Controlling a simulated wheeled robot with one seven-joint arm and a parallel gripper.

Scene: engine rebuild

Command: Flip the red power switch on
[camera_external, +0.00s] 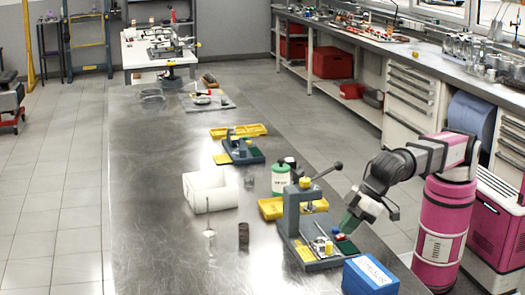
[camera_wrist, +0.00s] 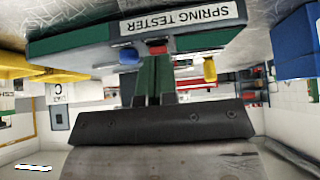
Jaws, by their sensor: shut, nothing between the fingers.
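The grey spring tester (camera_external: 310,249) stands near the right edge of the long metal bench. It appears upside down in the wrist view, with a "SPRING TESTER" label (camera_wrist: 183,18) on a dark green panel. In the external view my gripper (camera_external: 350,221) is beside the tester's right side.
A blue box (camera_external: 371,276) stands close in front of the tester, near my gripper. A yellow tray (camera_external: 269,208), a green-and-white bottle (camera_external: 280,181) and a white container (camera_external: 209,191) stand behind or left of it. The bench's left part is clear.

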